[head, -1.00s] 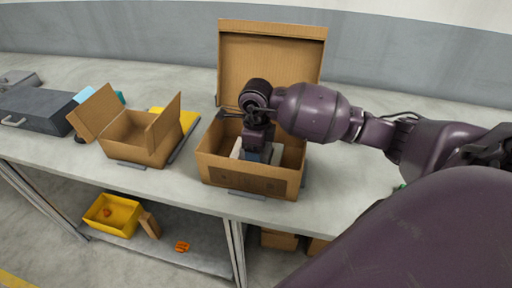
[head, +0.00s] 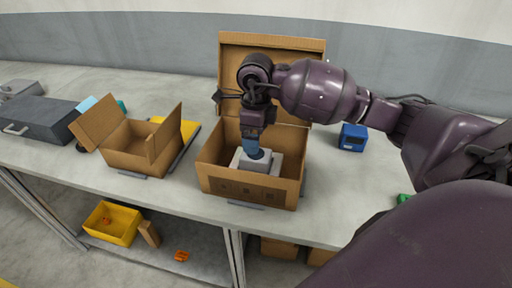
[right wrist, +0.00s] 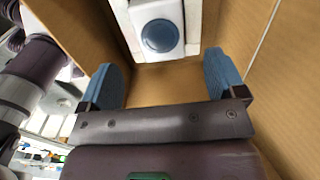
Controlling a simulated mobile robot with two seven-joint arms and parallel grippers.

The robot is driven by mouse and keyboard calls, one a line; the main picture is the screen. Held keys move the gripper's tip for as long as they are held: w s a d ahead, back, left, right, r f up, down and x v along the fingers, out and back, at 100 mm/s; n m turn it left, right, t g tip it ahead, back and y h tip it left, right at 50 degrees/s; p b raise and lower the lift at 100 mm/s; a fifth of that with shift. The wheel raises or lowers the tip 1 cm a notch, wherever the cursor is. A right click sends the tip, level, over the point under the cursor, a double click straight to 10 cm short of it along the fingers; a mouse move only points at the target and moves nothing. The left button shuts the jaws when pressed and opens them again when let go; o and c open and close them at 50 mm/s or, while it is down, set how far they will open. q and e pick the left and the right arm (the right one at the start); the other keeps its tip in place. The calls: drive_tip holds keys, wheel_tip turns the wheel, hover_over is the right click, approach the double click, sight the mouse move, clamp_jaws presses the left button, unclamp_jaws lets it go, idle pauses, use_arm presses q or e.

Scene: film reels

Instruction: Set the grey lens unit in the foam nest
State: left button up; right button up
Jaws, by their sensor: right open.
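The grey lens unit (right wrist: 158,38), a pale block with a round blue lens, sits between white foam strips of the nest (right wrist: 194,22) inside the cardboard box in the right wrist view. In the head view the pale lens unit and foam (head: 272,165) show low in the open box (head: 245,187), partly hidden by my gripper. I cannot tell how deep the unit sits. My right gripper (head: 254,150) points down into the box from above. Its blue-padded fingers (right wrist: 165,85) are apart with nothing between them, clear of the unit. My left gripper is out of view.
The box's raised lid (head: 235,65) stands behind my gripper. A smaller open carton (head: 130,150) and a dark case (head: 40,120) are to the left. A blue box (head: 352,137) stands to the right, near my arm. A yellow bin (head: 112,222) is on the lower shelf.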

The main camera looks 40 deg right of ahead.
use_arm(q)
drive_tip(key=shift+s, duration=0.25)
use_arm(e)
wheel_tip(320, 180, up, 4)
drive_tip(key=shift+f, duration=0.15)
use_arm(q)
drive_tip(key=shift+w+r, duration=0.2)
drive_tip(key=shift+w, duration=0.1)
